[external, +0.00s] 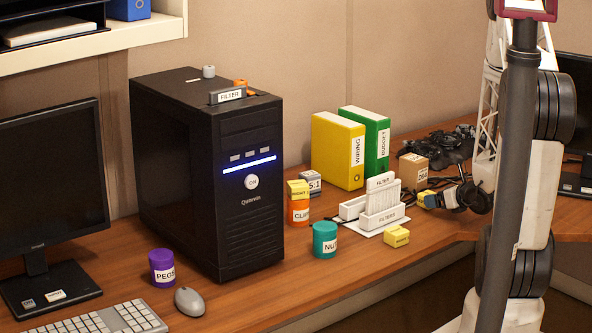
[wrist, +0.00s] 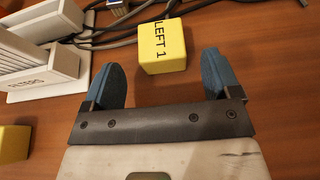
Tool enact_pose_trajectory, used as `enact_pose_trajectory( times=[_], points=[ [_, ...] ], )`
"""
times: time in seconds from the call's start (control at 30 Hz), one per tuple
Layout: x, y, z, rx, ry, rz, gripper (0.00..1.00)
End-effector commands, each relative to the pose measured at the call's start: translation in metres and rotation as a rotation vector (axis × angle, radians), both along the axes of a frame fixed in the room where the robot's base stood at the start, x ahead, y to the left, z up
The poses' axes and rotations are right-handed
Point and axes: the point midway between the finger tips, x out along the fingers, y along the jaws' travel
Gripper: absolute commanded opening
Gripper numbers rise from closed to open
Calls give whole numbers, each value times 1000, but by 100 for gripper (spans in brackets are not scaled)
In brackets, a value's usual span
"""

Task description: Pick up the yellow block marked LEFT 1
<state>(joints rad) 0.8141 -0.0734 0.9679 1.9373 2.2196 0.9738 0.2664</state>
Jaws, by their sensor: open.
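The yellow block marked LEFT 1 (wrist: 163,48) lies on the wooden desk in the wrist view, its black lettering facing up. It sits just beyond the gap between my fingertips, with bare desk showing between it and each finger. My gripper (wrist: 153,68) is open and empty, one blue-grey finger on either side.
A white FILTERS holder (external: 383,220) stands close by, left of my gripper. Another yellow block (external: 397,237) lies in front of it. Dark cables (wrist: 110,22) and a cardboard box (external: 412,168) are behind. Bare desk lies right of the block in the wrist view.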

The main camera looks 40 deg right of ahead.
Motion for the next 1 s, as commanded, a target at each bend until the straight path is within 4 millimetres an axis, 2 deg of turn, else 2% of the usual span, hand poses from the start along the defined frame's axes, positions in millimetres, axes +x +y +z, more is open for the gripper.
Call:
enact_pose_trajectory(
  times=[0.27, 0.7, 1.0],
  points=[
    [5, 0, -2, -1, 0, 1, 83],
    [44, -3, -15, 0, -1, 1, 83],
    [49, -3, -17, 0, -1, 0, 83]
  ],
)
